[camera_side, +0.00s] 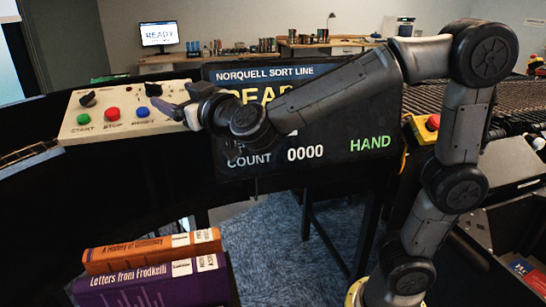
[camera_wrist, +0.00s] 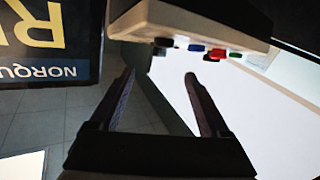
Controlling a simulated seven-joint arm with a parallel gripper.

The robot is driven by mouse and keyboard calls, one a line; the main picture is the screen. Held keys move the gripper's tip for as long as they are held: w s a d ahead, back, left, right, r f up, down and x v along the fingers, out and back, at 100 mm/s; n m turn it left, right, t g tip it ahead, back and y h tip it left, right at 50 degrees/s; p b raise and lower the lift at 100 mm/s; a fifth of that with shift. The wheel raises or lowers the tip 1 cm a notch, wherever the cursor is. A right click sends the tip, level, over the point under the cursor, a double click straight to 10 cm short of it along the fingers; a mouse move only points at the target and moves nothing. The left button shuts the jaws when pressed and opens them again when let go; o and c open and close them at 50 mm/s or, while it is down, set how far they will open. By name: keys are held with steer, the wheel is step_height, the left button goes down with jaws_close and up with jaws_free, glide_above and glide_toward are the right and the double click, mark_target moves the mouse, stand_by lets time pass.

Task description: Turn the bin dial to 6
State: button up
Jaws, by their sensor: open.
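The cream control panel (camera_side: 125,122) is at the left in the side view. It carries a green START button (camera_side: 83,118), a red STOP button (camera_side: 113,113) and a blue RESET button (camera_side: 142,111). Black knobs stand at its left (camera_side: 87,99) and behind RESET (camera_side: 153,89); I cannot tell which is the bin dial, or read its setting. My gripper (camera_side: 168,107) is over the panel's right end, hiding part of it. In the wrist view my gripper (camera_wrist: 160,75) is open and empty, apart from the panel (camera_wrist: 200,20) and a black knob (camera_wrist: 163,42).
The sort line display (camera_side: 300,155) stands right beside the panel, behind my arm, reading COUNT 0000 and HAND. Books (camera_side: 150,250) are stacked at the lower left. A red button on a yellow housing (camera_side: 432,123) and a roller conveyor (camera_side: 500,100) are at the right.

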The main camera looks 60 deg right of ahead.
steer(key=v, duration=0.5)
steer(key=s+d+r+h, duration=0.1)
steer(key=s+d+r, duration=0.2)
steer(key=d+r, duration=0.3)
steer(key=s+a+f+n+g+y, duration=0.2)
steer(key=s+f+n+g+y, duration=0.2)
steer(key=s+f+y, duration=0.3)
steer(key=shift+s+a+f+g, duration=0.15)
steer(key=shift+s+f+g, duration=0.65)
steer(key=shift+s+f, duration=2.35)
steer(key=x, duration=0.2)
steer(key=shift+w+f, duration=0.15)
steer(key=shift+f, duration=0.3)
steer(key=shift+c, duration=0.3)
